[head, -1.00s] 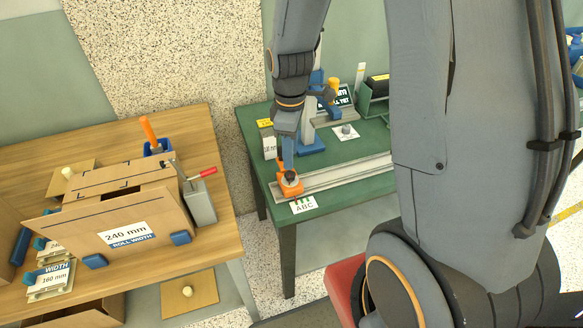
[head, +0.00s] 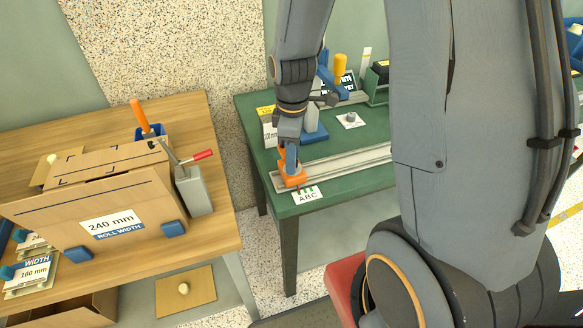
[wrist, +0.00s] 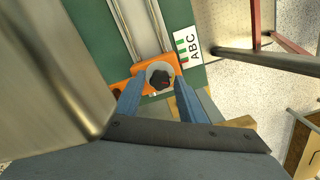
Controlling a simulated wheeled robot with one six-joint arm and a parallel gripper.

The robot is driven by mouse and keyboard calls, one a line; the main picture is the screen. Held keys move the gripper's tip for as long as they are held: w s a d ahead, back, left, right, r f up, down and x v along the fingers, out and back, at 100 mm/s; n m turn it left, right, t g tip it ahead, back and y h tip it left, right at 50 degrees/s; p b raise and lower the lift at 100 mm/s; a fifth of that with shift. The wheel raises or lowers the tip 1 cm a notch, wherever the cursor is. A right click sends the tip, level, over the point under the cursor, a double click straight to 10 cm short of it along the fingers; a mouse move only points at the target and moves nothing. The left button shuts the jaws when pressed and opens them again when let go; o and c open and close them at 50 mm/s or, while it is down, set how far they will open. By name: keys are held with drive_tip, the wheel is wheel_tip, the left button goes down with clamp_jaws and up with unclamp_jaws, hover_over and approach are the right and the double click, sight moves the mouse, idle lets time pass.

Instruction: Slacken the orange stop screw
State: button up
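The orange stop (head: 294,181) sits at the near left end of the metal rail on the green table. In the wrist view the orange stop (wrist: 121,87) carries a round screw head (wrist: 160,77), pale grey at the rim and dark in the middle with a small red mark. My gripper (wrist: 160,82) points down at it, with one blue finger on each side of the screw head. Whether the fingers press on it cannot be told. In the head view my gripper (head: 291,165) is down at the stop and hides the screw.
The rail (head: 345,165) runs right across the green table (head: 355,180). An ABC card (head: 307,195) lies beside the stop. A blue stand (head: 314,138) is behind. On the wooden table at left stand a 240 mm carton (head: 60,215) and a grey holder (head: 194,192).

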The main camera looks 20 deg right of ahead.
drive_tip(key=shift+r, duration=0.2)
drive_tip(key=shift+r+p, duration=1.2)
drive_tip(key=shift+p, duration=0.05)
drive_tip(key=shift+f, duration=0.2)
drive_tip(key=shift+f+b, duration=0.65)
drive_tip(key=shift+f, duration=0.45)
